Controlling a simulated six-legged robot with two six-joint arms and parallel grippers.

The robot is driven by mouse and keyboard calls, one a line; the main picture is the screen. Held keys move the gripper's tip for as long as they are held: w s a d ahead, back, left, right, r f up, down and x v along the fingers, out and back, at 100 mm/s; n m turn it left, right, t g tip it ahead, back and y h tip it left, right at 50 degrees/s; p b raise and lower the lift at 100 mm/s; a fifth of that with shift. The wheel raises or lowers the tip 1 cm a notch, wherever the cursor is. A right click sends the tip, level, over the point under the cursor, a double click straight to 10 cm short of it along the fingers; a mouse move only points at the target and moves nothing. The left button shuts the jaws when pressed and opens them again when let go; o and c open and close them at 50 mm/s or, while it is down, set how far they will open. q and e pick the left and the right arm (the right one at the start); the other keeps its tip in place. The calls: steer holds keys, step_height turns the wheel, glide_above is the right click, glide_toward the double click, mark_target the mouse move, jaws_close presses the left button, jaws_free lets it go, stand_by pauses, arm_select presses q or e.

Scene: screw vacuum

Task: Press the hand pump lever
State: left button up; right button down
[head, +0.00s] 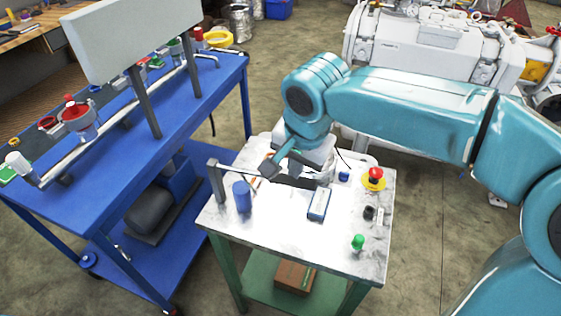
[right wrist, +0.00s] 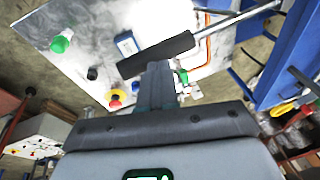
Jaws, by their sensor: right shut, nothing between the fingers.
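The hand pump lever is a thin metal rod with a black grip (head: 298,182), running from a grey post (head: 217,182) across the small white table (head: 270,236). In the right wrist view the black grip (right wrist: 150,58) lies slantwise across the fingertips, its metal rod running to the upper right. My right gripper (head: 268,168) is shut and empty, just over the lever near its grip. In the right wrist view its fingertips (right wrist: 159,68) meet the grip's edge; I cannot tell whether they touch. My left gripper is out of view.
A blue cylinder (head: 242,196), a blue-and-white box (head: 319,203), a red emergency button (head: 375,173), a black knob (head: 369,212) and a green knob (head: 358,241) stand on the table. A blue cart (head: 100,185) with pipes and valves stands close on the left.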

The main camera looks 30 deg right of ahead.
mark_target(301, 178)
steer(key=f+b, duration=0.2)
steer(key=f+t+y+b, duration=0.1)
steer(key=shift+s+d+f, duration=0.3)
steer(key=shift+s, duration=0.05)
steer(key=shift+f+b, duration=0.55)
steer(key=shift+b, duration=0.2)
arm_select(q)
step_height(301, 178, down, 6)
arm_select(e)
steer(key=shift+s, duration=0.15)
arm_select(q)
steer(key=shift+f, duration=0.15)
arm_select(e)
steer(key=shift+s+f, duration=0.1)
steer(key=shift+f, duration=0.15)
steer(key=shift+r, duration=0.1)
